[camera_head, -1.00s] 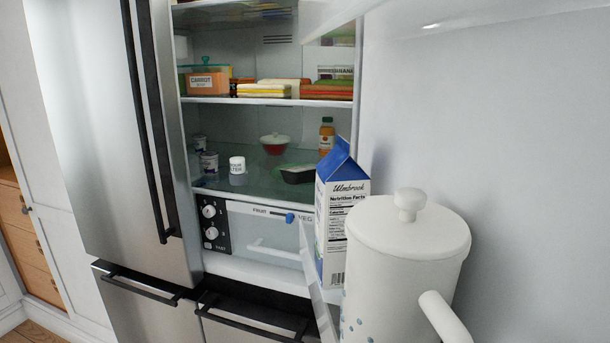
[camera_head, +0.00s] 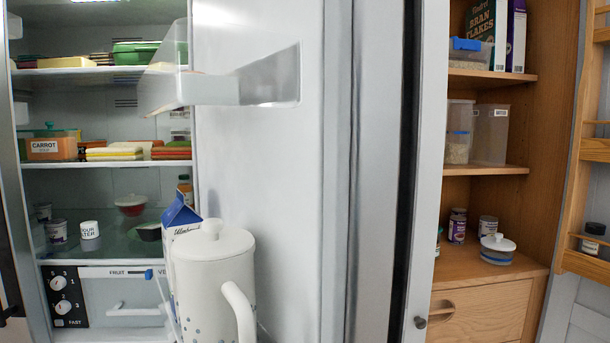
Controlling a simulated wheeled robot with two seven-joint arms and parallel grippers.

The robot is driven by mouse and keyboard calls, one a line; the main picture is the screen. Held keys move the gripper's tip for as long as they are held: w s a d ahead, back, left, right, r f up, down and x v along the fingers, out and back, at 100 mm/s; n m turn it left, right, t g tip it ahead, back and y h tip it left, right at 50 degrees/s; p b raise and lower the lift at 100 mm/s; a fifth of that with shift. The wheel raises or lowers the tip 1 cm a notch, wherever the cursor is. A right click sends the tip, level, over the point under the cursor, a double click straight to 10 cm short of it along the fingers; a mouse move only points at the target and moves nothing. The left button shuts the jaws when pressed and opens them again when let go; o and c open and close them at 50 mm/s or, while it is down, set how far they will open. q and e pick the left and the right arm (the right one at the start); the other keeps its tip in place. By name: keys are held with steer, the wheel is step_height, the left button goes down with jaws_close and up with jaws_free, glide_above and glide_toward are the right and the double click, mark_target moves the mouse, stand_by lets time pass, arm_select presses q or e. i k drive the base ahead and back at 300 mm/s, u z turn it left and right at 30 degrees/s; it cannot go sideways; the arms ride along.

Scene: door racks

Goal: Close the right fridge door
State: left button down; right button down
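The right fridge door (camera_head: 282,180) stands open, swung out toward me, with its inner face and front edge in view. Its lower door shelf carries a white lidded pitcher (camera_head: 212,285) and a blue and white milk carton (camera_head: 180,216). A clear door bin (camera_head: 240,82) above them looks empty. The fridge interior (camera_head: 110,185) shows to the left, with food on its shelves. Neither of my grippers is in view.
To the right, a wooden pantry cupboard (camera_head: 490,180) stands open, with cereal boxes, containers and jars on its shelves. A white cupboard door edge (camera_head: 425,170) is beside the fridge door. A wooden door rack (camera_head: 585,150) is at the far right.

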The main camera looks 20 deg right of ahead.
mark_target(316, 160)
steer(key=k, duration=0.6)
steer(key=z, duration=2.25)
steer(key=i, duration=1.55)
steer(key=u, duration=3.15)
steer(key=i, duration=0.5)
steer(key=u, duration=0.65)
steer(key=k, duration=0.7)
steer(key=z, duration=0.35)
